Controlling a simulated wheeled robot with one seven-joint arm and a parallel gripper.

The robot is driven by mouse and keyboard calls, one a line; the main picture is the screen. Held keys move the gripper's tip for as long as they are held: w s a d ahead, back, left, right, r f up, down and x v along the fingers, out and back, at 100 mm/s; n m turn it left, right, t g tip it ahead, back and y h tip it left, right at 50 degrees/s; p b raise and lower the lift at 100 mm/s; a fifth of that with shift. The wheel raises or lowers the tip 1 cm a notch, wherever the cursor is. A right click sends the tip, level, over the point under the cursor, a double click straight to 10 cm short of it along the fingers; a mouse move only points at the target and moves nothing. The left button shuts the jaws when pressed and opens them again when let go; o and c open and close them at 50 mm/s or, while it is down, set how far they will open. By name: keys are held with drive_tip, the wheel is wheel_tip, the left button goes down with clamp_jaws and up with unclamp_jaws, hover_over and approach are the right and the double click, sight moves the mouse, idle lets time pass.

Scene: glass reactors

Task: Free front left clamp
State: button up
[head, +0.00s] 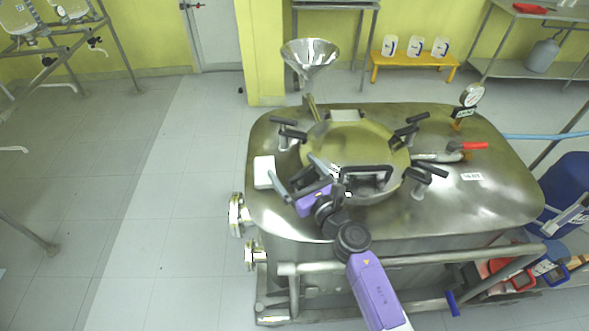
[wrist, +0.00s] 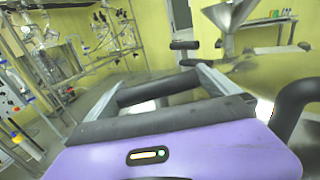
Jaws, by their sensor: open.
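The front left clamp has a black bar handle (wrist: 160,90), which lies crosswise between my fingers in the wrist view. In the head view the clamp (head: 303,178) is at the front left of the round lid (head: 350,135), partly hidden by my gripper. My gripper (head: 299,175) is open, with one grey finger on each side of the handle; it also shows in the wrist view (wrist: 158,82). I cannot tell whether either finger touches the handle. The clamp's base is hidden.
The black lid handle (head: 366,173) is just right of my gripper and curves up in the wrist view (wrist: 295,105). Other clamps stand at the back left (head: 290,131), back right (head: 407,130) and front right (head: 424,176). A steel funnel (head: 310,55) rises behind.

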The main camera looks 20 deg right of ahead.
sight(306, 171)
drive_tip(key=shift+c, duration=0.4)
drive_tip(key=c, duration=0.9)
drive_tip(key=shift+c, duration=0.2)
drive_tip(key=shift+h, duration=0.3)
drive_tip(key=d+m+g+h+b, duration=0.1)
drive_tip(key=m+g+h+b, duration=0.1)
drive_tip(key=m+h, duration=0.2)
drive_tip(key=s+d+m+g+h+b, duration=0.1)
drive_tip(key=m+g+h, duration=0.2)
drive_tip(key=m+h, duration=0.2)
drive_tip(key=d+m+g+h+b, duration=0.1)
drive_tip(key=m+g+h+b, duration=0.1)
drive_tip(key=h, duration=0.6)
drive_tip(key=shift+s+f+m+g+h+b, duration=0.15)
drive_tip(key=shift+m+g+h+b, duration=0.35)
drive_tip(key=shift+m, duration=0.8)
drive_tip(key=shift+s+d+m+g+h+b, duration=0.1)
drive_tip(key=shift+s+m+g+h+b, duration=0.2)
drive_tip(key=shift+m+g+b, duration=0.5)
drive_tip(key=shift+s+d+m+g+h+b, duration=0.1)
drive_tip(key=shift+m+g+h+b, duration=0.3)
drive_tip(key=shift+g, duration=0.8)
drive_tip(key=shift+s+d+m+g+h+b, duration=0.15)
drive_tip(key=shift+m+g+h+b, duration=0.25)
drive_tip(key=shift+m+g, duration=0.5)
drive_tip(key=shift+g, duration=0.3)
